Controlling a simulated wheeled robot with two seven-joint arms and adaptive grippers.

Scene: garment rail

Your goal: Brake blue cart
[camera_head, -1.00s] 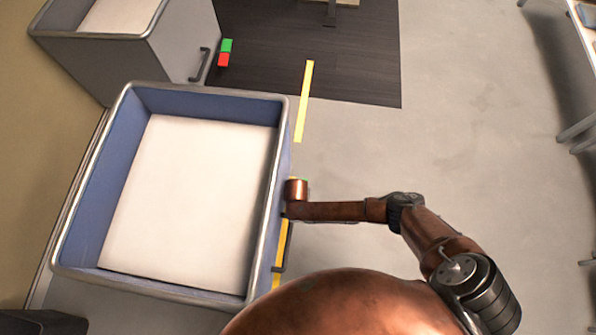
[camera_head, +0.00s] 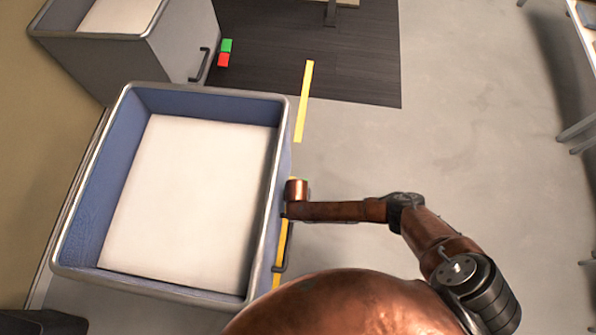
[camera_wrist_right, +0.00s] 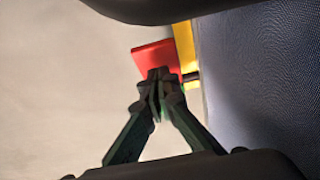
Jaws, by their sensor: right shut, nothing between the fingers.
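The blue cart (camera_head: 98,185) stands left of centre in the head view, open at the top with a pale inner floor. My right arm reaches to its right side, where the wrist hides the gripper. In the right wrist view my right gripper (camera_wrist_right: 159,76) is shut and empty. Its tips overlap the lower edge of a flat red pad (camera_wrist_right: 152,54) beside the cart's blue wall (camera_wrist_right: 250,70); I cannot tell whether they touch. A green patch (camera_wrist_right: 167,143) shows partly behind the fingers. My left gripper is out of view.
A grey cart (camera_head: 165,65) stands behind, with a handle, a green square (camera_head: 226,45) and a red square (camera_head: 223,60) at its side. A yellow floor strip (camera_head: 304,100) runs past the blue cart. The floor to the right is clear; a table (camera_head: 585,40) stands at far right.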

